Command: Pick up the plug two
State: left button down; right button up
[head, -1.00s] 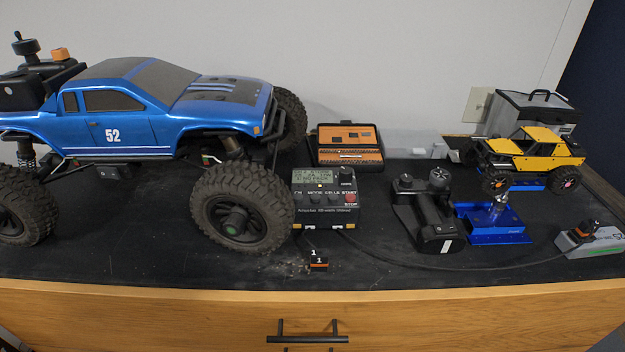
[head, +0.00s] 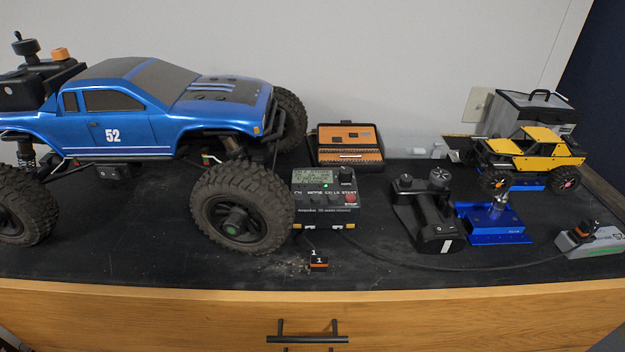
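A small black and orange plug (head: 318,263) marked 1 lies on the black mat in front of the charger (head: 325,203). A black cable from the charger runs right along the mat to a second black and orange plug (head: 585,230). That plug sits at the top of a grey battery-like block (head: 604,240) at the right edge. Its number is too small to read. I cannot tell whether it is plugged in or just resting there. Neither of my grippers is in view.
A large blue truck (head: 130,125) fills the left. A black controller (head: 430,215), a blue stand (head: 495,225) and a yellow crawler (head: 530,155) stand on the right. An orange case (head: 347,148) and a grey box (head: 530,110) are behind. The mat's front strip is mostly clear.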

aim_at(583, 229)
jog(key=l+z, duration=1)
jog(key=k, duration=0.15)
jog(key=k+l+u, duration=0.25)
jog(key=u, duration=0.25)
jog(key=l+u, duration=0.4)
jog(key=l, duration=0.4)
jog(key=k+l+u, duration=0.15)
jog(key=l, duration=0.7)
jog(key=i+l, duration=0.05)
